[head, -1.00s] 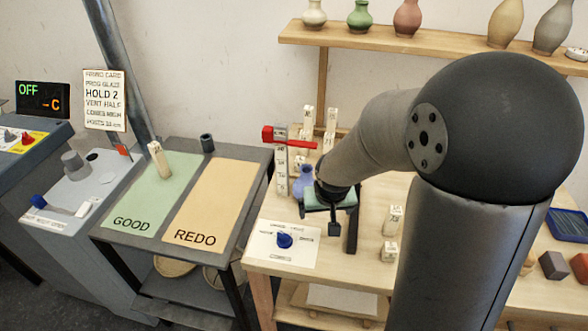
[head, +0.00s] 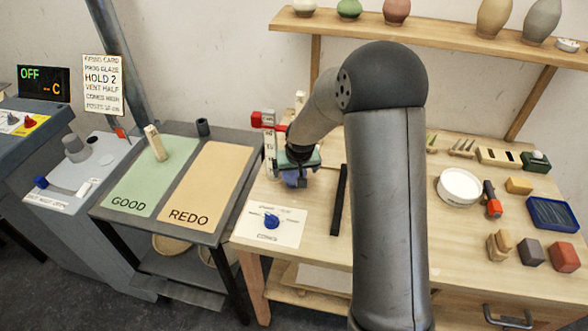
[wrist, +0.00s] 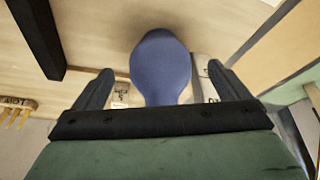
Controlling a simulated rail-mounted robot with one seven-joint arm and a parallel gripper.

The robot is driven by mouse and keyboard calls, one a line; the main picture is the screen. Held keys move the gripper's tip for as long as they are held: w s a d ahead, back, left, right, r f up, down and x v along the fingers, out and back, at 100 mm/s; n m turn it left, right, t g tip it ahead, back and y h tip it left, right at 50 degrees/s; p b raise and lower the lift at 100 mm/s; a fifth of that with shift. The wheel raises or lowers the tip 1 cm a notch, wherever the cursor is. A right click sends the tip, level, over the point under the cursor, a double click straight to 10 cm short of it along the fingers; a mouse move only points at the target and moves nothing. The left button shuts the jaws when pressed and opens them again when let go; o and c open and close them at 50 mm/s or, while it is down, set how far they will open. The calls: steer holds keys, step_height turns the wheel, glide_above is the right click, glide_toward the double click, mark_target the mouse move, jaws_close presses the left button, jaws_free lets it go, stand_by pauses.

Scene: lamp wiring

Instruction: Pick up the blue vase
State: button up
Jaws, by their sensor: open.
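The blue vase (wrist: 160,62) shows in the wrist view between the two fingers of my gripper (wrist: 160,76). The fingers are spread, with a visible gap on each side of the vase. In the head view my gripper (head: 298,160) is at the back left of the wooden bench, and only a little of the blue vase (head: 294,179) shows below it. The rest of the vase is hidden by the gripper.
A post with a red piece (head: 264,120) stands close behind my gripper. A card with a blue knob (head: 271,221) lies in front, and a dark bar (head: 339,200) lies to the right. The GOOD and REDO table (head: 205,185) is left. A shelf (head: 430,37) holds several vases.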

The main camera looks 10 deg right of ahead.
steer(key=shift+w, duration=0.85)
steer(key=shift+w+f+p, duration=0.25)
steer(key=shift+f+p, duration=0.2)
steer(key=shift+f, duration=0.1)
steer(key=c, duration=1.1)
steer(key=shift+c, duration=1.1)
steer(key=shift+r, duration=0.15)
